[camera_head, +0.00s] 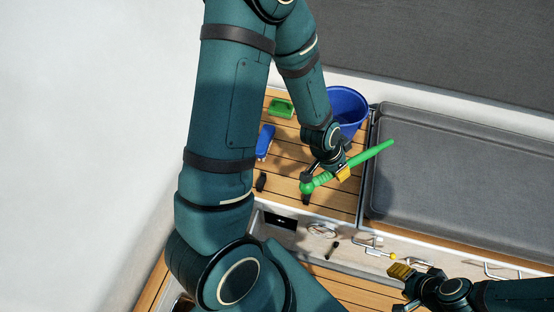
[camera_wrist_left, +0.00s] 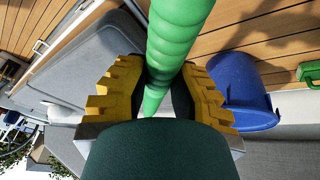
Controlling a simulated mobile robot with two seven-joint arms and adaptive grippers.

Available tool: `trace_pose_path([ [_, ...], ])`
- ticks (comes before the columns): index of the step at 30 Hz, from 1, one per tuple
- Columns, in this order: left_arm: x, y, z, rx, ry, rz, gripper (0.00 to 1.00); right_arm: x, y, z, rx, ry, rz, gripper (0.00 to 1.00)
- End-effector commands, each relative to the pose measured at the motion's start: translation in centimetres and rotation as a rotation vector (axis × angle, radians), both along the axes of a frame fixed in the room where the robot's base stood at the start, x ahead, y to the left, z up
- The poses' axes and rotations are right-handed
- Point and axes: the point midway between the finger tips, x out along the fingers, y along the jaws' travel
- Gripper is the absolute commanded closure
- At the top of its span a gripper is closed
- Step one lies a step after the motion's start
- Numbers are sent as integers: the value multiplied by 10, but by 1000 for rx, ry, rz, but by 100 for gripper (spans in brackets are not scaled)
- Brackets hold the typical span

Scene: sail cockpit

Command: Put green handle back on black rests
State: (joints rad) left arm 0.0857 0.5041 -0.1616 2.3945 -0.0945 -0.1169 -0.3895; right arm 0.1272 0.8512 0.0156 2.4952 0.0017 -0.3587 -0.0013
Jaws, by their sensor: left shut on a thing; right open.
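The green handle (camera_head: 372,152) is a long rod with a rounded knob at one end. My left gripper (camera_head: 333,175) is shut on it, above the slatted wooden deck. In the left wrist view the ribbed handle (camera_wrist_left: 178,45) runs between the yellow pads of my left gripper (camera_wrist_left: 160,88). One black rest (camera_head: 262,181) stands on the deck to the left of the handle. Another black rest (camera_head: 306,198) shows just below the knob; I cannot tell whether they touch. My right gripper (camera_head: 402,285) is open and empty at the lower right.
A blue bucket (camera_head: 347,105) stands behind the left gripper; it also shows in the left wrist view (camera_wrist_left: 240,90). A blue object (camera_head: 265,141) and a green block (camera_head: 281,107) are on the deck. A grey cushion (camera_head: 450,165) lies to the right. My left arm hides much of the left side.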

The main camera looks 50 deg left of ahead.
Motion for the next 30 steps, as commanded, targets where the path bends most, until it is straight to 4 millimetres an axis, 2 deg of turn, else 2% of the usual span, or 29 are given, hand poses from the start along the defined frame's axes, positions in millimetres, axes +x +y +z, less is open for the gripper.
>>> trace_pose_path([
  [1,-3,11,-4,7,0,-34,100,-1,0,7,0,1,-1,53],
  [11,-29,72,-42,75,-59,-396,100,-3,0,34,2,9,-1,53],
  [21,-69,135,-71,131,-147,-714,100,-6,1,60,3,15,-1,53],
  [27,-83,156,-78,148,-178,-804,100,-7,1,67,3,17,-1,53],
  [30,-86,161,-80,150,-186,-826,100,-7,1,68,3,18,-1,53],
])
